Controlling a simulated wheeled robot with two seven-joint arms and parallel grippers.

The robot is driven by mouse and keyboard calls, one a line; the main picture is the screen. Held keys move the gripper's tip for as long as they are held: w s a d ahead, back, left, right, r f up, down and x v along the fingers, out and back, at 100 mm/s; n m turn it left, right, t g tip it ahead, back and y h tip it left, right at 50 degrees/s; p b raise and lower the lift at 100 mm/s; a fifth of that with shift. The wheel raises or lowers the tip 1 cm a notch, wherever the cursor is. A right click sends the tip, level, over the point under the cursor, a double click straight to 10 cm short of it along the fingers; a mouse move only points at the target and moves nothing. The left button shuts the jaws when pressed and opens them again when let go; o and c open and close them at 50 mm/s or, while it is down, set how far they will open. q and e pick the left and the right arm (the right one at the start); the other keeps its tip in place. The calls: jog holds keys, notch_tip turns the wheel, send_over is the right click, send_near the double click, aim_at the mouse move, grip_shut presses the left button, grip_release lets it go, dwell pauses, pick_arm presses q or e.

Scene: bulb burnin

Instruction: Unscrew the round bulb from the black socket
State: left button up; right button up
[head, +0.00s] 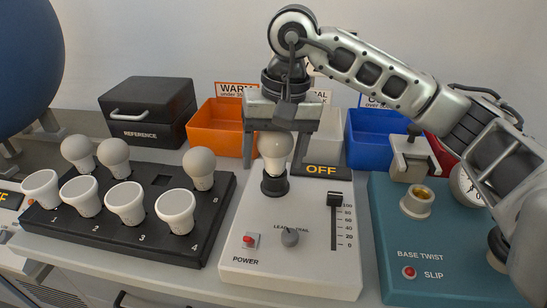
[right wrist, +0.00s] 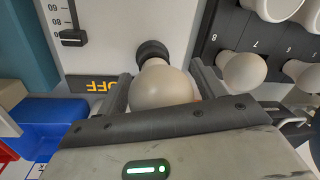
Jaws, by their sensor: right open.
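The round bulb (head: 274,148) is cream-white and stands upright in the black socket (head: 274,184) on the white test panel (head: 290,268). My right gripper (head: 281,150) comes from above and behind, its fingers on either side of the bulb. In the right wrist view the bulb (right wrist: 161,88) sits between the two open fingers (right wrist: 160,92), and the black socket (right wrist: 152,50) shows beyond it. A gap shows beside the bulb at the right finger; contact at the left finger cannot be told. My left gripper is not in view.
A black rack (head: 120,238) with several bulbs stands left of the panel. A teal base-twist box (head: 440,275) stands right. Behind are a black reference case (head: 150,110), an orange bin (head: 215,126) and a blue bin (head: 372,138). A slider (head: 334,200) and an OFF display (head: 321,169) are near the socket.

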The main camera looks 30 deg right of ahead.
jog(key=m, duration=0.7)
jog(key=shift+d+t+h+b, duration=0.1)
jog(key=shift+t+h+b, duration=0.2)
jog(key=shift+t+b, duration=0.1)
jog(key=m, duration=0.6)
jog(key=shift+h, duration=0.4)
